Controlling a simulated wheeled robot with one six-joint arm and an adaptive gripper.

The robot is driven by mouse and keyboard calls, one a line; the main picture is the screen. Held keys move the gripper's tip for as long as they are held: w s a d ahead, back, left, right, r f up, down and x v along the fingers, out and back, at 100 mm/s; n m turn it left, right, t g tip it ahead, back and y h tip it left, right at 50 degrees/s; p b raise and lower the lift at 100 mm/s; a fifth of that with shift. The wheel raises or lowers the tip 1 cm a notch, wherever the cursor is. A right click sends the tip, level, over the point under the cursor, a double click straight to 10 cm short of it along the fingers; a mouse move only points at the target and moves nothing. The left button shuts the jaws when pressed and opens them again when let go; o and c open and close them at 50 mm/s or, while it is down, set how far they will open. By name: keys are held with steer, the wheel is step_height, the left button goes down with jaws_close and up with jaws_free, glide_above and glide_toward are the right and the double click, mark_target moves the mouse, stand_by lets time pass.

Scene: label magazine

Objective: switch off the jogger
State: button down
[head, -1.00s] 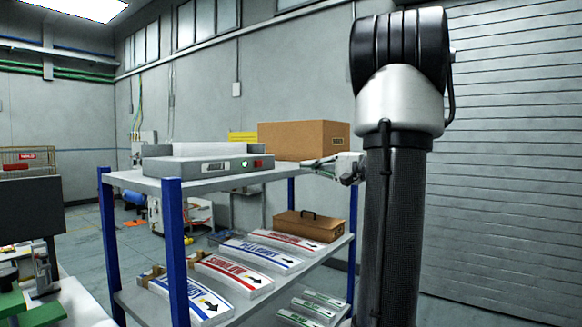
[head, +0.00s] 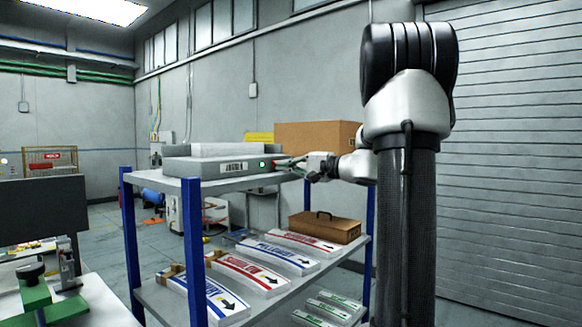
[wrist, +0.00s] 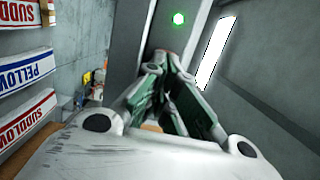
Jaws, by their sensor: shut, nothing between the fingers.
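The jogger (head: 205,168) is a grey box with a raised back on the top shelf. Its front bears a label and a lit green lamp (head: 263,163). The lamp also glows in the wrist view (wrist: 178,19), above my fingertips. My gripper (head: 283,163) is shut and empty, with its fingertips at the right end of the jogger's front, where the red switch sits. The fingers mostly hide the switch, and I cannot tell whether they touch it. In the wrist view my gripper (wrist: 167,60) points at the grey front panel.
A cardboard box (head: 315,136) stands behind my gripper on the top shelf (head: 228,184). Blue posts (head: 193,250) hold the rack. The lower shelf carries several printed label stacks (head: 245,274) and a brown case (head: 324,228). A workbench (head: 95,300) is at lower left.

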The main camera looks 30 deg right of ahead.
steer(key=shift+a+r+m+t+h, duration=0.1)
steer(key=shift+a+m+t+h, duration=0.3)
steer(key=shift+m+h, duration=0.3)
steer(key=h, duration=0.1)
steer(key=m+t+h, duration=0.1)
steer(key=h, duration=0.1)
steer(key=shift+s+a+m, duration=0.1)
steer(key=shift+a+m, duration=0.15)
steer(key=shift+m, duration=0.05)
steer(key=shift+a, duration=0.15)
